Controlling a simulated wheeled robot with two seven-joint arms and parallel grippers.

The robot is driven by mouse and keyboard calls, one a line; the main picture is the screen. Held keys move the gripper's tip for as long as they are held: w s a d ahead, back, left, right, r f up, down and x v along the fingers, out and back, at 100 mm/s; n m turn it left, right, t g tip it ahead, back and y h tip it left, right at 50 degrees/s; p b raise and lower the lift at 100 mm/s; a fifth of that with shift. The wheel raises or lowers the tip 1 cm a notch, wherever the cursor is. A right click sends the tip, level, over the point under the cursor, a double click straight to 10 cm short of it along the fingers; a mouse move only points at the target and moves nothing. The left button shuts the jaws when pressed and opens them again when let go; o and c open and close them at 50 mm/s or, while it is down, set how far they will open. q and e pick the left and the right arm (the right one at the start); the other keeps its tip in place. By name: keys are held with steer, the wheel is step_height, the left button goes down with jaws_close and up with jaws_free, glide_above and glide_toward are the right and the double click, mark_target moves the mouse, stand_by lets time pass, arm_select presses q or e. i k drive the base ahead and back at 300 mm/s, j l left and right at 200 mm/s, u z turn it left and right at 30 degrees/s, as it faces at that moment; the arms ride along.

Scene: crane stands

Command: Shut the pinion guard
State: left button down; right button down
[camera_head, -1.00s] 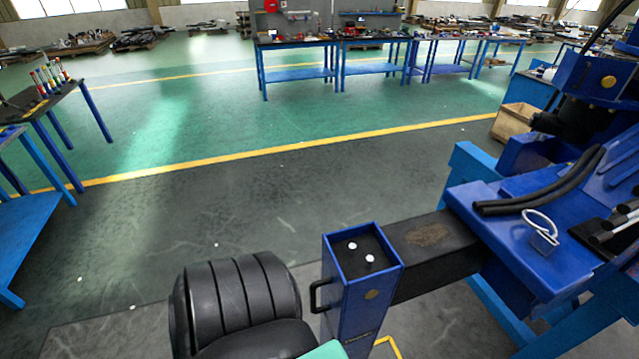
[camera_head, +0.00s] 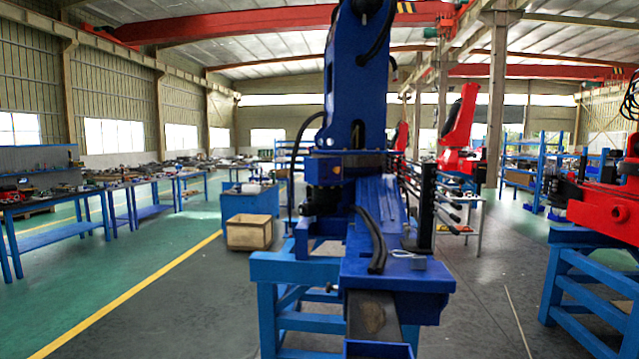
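A blue crane (camera_head: 355,95) stands upright straight ahead on a light-blue stand (camera_head: 265,300). A dark beam (camera_head: 373,316) runs from it toward me. The top edge of a blue box (camera_head: 380,349) at the beam's near end just shows at the bottom edge of the view; the rest of the box is cut off. I cannot pick out the pinion guard for certain or tell whether it is open or shut. Neither of my grippers is in view.
A wooden crate (camera_head: 250,232) stands left of the stand, before a blue cabinet (camera_head: 250,200). Workbenches (camera_head: 60,230) line the left side. A red crane (camera_head: 605,205) on a blue stand (camera_head: 600,270) is at right. Floor is clear left and right of the middle stand.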

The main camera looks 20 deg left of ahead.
mark_target(316, 170)
steer(key=j+z, duration=0.4)
steer(key=j, duration=0.65)
steer(key=k+j+z, duration=0.1)
steer(key=j+z, duration=0.3)
steer(key=j, duration=0.65)
